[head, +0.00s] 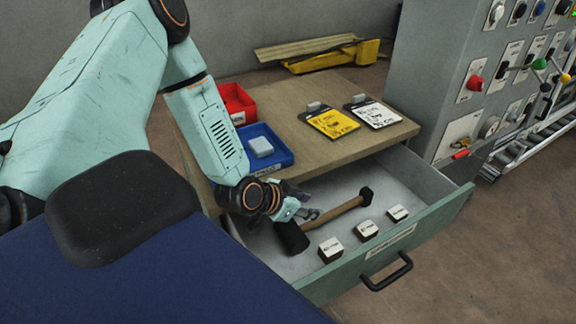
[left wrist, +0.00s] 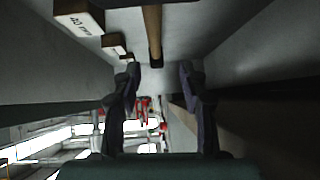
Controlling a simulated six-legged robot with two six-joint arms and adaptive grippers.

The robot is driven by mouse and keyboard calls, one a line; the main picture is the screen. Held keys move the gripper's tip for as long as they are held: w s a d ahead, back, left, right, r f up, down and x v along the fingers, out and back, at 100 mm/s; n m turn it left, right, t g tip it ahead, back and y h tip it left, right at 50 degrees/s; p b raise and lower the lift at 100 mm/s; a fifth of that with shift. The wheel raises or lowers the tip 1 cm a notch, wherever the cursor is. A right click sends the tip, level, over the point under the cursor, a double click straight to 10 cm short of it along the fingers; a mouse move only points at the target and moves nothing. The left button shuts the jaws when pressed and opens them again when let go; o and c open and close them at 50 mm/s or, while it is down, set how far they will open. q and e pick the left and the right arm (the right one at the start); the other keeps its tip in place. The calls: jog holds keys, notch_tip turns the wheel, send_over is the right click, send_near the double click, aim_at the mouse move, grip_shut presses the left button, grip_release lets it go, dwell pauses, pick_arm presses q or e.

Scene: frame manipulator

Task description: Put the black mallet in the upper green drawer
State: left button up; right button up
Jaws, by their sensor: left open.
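The mallet, with a wooden handle (head: 333,213) and a black head (head: 291,238), lies in the pulled-out upper green drawer (head: 335,285). A second black piece caps the handle's far end. My left gripper (head: 308,214) is inside the drawer, close to the handle near the black head. It is open and holds nothing. In the left wrist view my left gripper (left wrist: 160,78) shows two spread fingers, with the mallet handle (left wrist: 153,30) above the gap between them. I cannot tell whether a finger touches the mallet. My right gripper is not in view.
Several small labelled blocks (head: 367,230) stand along the drawer's front. The wooden top (head: 290,125) carries a blue tray (head: 278,162), a red bin (head: 238,103), and yellow (head: 332,122) and white (head: 376,113) clipboards. A grey control cabinet (head: 430,80) stands at right.

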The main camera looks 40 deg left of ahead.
pick_arm(q)
jog(key=p+v, duration=0.6)
jog(key=v, duration=0.2)
jog(key=shift+s+r+p, duration=0.2)
jog(key=shift+r+p, duration=0.05)
jog(key=shift+p, duration=0.15)
jog(key=shift+c, duration=0.6)
dwell(0.6)
